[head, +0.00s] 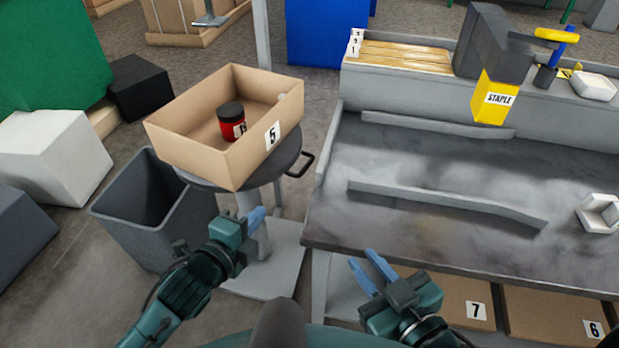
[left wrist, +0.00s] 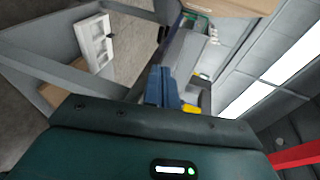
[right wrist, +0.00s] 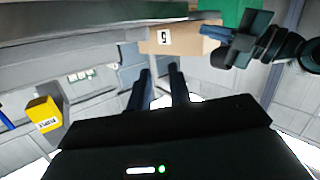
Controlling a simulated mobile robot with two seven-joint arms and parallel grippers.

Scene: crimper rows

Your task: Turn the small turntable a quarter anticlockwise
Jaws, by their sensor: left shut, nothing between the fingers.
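The small turntable (head: 291,150) is a round grey top on a post, with a black loop handle (head: 301,165) sticking out on its right side. An open cardboard box marked 5 (head: 190,157) sits on it and holds a red jar with a black lid (head: 231,120). My left gripper (head: 258,216) is shut and empty, in front of and below the turntable top. My right gripper (head: 367,263) is open and empty, in front of the workbench edge. The right wrist view also shows the box (right wrist: 180,38) and the two open fingers (right wrist: 160,85).
A grey workbench (head: 400,230) with raised strips stands right of the turntable, a narrow gap between them. A grey bin (head: 115,215) stands left of the post. A yellow STAPLE block (head: 490,102) hangs over the bench. Boxes marked 7 (head: 450,302) and 6 (head: 550,318) are below.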

